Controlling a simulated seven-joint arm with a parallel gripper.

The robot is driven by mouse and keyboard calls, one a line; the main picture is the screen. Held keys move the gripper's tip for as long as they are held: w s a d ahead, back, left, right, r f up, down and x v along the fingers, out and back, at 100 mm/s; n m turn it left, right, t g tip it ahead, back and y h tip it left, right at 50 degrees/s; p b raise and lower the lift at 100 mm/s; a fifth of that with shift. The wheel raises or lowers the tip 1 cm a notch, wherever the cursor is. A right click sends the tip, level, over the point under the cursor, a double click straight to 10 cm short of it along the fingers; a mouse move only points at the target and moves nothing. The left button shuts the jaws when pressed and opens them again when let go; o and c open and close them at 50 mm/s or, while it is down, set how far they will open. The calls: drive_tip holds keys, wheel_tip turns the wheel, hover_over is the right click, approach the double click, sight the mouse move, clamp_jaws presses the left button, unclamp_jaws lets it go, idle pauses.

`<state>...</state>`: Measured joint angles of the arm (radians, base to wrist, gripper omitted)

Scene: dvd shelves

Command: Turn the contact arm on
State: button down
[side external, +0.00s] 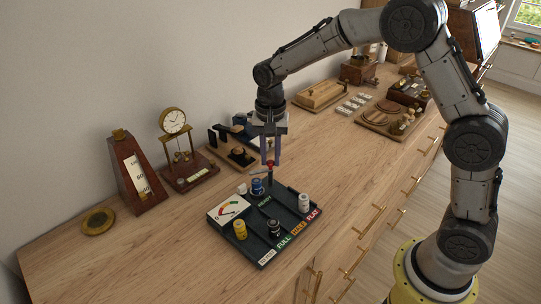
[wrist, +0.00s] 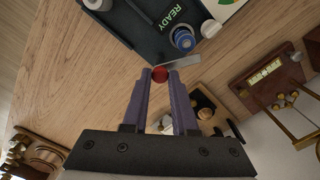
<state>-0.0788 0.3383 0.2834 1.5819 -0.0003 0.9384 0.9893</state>
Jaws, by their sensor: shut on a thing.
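The contact arm (wrist: 182,60) shows in the wrist view as a pale metal strip with a red knob (wrist: 160,74) at its end. The strip reaches to the edge of a blue cell (wrist: 184,40). My gripper (wrist: 161,78) has its two purple fingers shut on the red knob. In the side view my gripper (side external: 270,161) points down at the back of the dark tester tray (side external: 262,258), with the red knob (side external: 270,164) at its fingertips. The strip is too small there to read its angle well. A READY label lies on the tray.
The tray also holds a white gauge card (side external: 229,210), a yellow cell (side external: 240,230), a black cell (side external: 274,228) and a white cell (side external: 304,202). A clock (side external: 173,122), a metronome (side external: 137,175) and wooden boards stand behind. The wood top in front is clear.

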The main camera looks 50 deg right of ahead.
sight(270, 162)
drive_tip(key=n, duration=0.5)
drive_tip(key=shift+n, duration=0.4)
idle(0.4)
drive_tip(key=c, duration=0.7)
unclamp_jaws()
drive_tip(key=shift+r, duration=0.1)
wheel_tip(270, 162, up, 14)
